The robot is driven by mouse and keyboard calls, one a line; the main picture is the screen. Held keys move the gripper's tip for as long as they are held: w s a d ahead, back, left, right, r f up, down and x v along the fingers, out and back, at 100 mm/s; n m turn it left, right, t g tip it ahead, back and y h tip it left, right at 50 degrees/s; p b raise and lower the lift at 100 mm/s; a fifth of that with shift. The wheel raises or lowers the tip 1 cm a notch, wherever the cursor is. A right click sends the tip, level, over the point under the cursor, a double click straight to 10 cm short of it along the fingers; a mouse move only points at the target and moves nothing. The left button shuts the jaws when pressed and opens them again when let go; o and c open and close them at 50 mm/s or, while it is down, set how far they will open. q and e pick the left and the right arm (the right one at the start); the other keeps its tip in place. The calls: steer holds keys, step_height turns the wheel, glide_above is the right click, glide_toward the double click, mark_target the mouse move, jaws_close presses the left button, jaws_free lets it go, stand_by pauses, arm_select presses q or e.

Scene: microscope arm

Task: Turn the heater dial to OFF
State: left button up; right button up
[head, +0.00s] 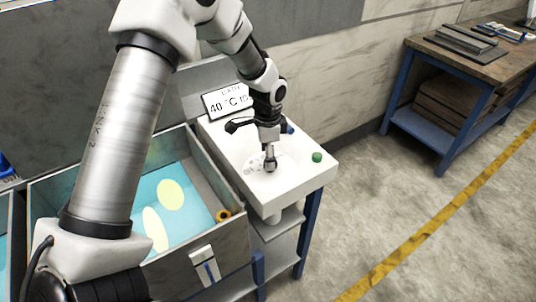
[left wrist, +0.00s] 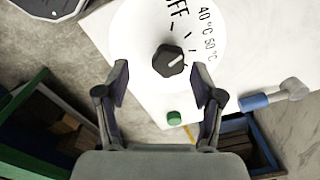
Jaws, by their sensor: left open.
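In the head view my left gripper (head: 270,164) points down over the white unit's top (head: 300,180) and mostly hides the dial. My right gripper is not in view.
A green button (head: 317,157) sits near the dial. A blue-ended lever (left wrist: 255,101) stands to the right. A sign (head: 227,102) reading BATH 40 °C stands behind. A blue-lined bin (head: 235,262) is left of the unit; a workbench (head: 450,55) is at the back right.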

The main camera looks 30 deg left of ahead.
arm_select(q)
steer(key=f, duration=0.1)
steer(key=w+f, duration=0.2)
steer(key=shift+a+f, duration=0.15)
steer(key=shift+f, duration=0.2)
steer(key=shift+s+r, duration=0.2)
steer(key=shift+s, duration=0.05)
steer(key=shift+c, duration=0.3)
steer(key=shift+s+r, duration=0.15)
steer(key=shift+s, duration=0.05)
steer(key=c, duration=1.1)
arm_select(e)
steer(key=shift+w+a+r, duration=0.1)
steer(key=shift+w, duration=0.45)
arm_select(q)
steer(key=shift+n, duration=0.3)
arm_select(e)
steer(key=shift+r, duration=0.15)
arm_select(q)
steer(key=n+p, duration=0.1)
steer(key=n, duration=0.2)
steer(key=shift+p, duration=0.35)
steer(key=shift+f+n+p, duration=0.2)
steer(key=shift+n+p, duration=0.45)
steer(key=shift+n, duration=1.55)
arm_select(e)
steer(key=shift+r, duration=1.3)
